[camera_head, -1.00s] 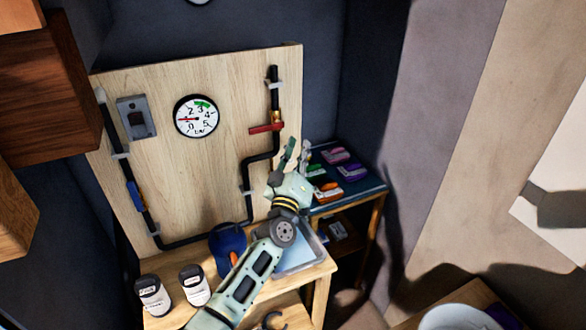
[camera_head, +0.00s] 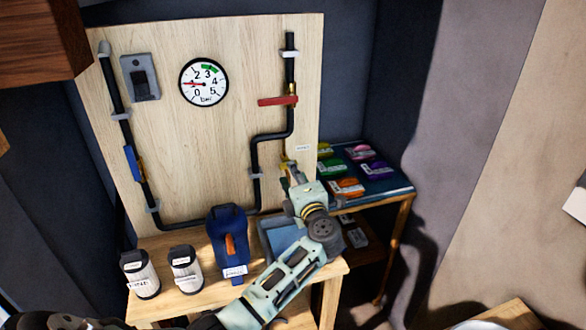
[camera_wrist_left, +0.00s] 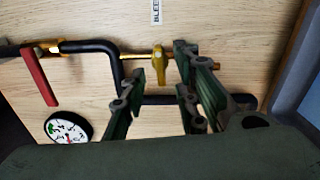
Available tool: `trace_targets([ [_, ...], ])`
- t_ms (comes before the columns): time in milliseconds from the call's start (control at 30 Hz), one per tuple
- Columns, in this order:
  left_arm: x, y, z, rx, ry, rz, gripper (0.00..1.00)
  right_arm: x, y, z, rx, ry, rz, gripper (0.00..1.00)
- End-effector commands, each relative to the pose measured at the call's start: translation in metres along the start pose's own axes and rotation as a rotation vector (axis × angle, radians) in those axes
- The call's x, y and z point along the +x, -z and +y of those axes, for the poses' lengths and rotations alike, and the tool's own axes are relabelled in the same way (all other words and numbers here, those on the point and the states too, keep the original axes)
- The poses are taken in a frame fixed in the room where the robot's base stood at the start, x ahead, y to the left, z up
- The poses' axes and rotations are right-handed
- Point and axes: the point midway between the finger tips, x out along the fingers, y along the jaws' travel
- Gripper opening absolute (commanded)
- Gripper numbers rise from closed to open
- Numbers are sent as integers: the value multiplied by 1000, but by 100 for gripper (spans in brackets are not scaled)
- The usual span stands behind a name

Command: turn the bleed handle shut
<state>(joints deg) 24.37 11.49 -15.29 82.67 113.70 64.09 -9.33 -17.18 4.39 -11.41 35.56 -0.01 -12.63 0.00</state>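The bleed handle (camera_wrist_left: 158,60) is small and yellow, on a brass stub off the black pipe, under a label reading BLEED (camera_wrist_left: 156,12). In the wrist view it stands roughly crosswise to the stub. My left gripper (camera_wrist_left: 161,62) is open, its two green fingers either side of the handle in that view. I cannot tell whether they touch it. In the head view my left gripper (camera_head: 292,178) is at the board's lower right and mostly hides the handle, with only a bit of yellow (camera_head: 284,160) showing. My right gripper is not in view.
A red lever (camera_head: 277,100) is on the pipe above, and a blue lever (camera_head: 132,163) at left. A gauge (camera_head: 203,82) reads about 1. On the bench are a blue jug (camera_head: 227,243), two white canisters and a tray (camera_head: 275,237). A side table with coloured packets stands right.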

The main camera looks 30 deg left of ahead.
Motion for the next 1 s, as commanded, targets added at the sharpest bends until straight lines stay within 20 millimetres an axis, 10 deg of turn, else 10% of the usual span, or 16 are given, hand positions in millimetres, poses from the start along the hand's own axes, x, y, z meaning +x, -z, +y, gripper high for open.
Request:
trace_targets([
  [633,40,0,0,-1,0,-1,27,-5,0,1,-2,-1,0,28],
  [1000,40,0,-2,1,2,-1,0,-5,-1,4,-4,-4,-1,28],
])
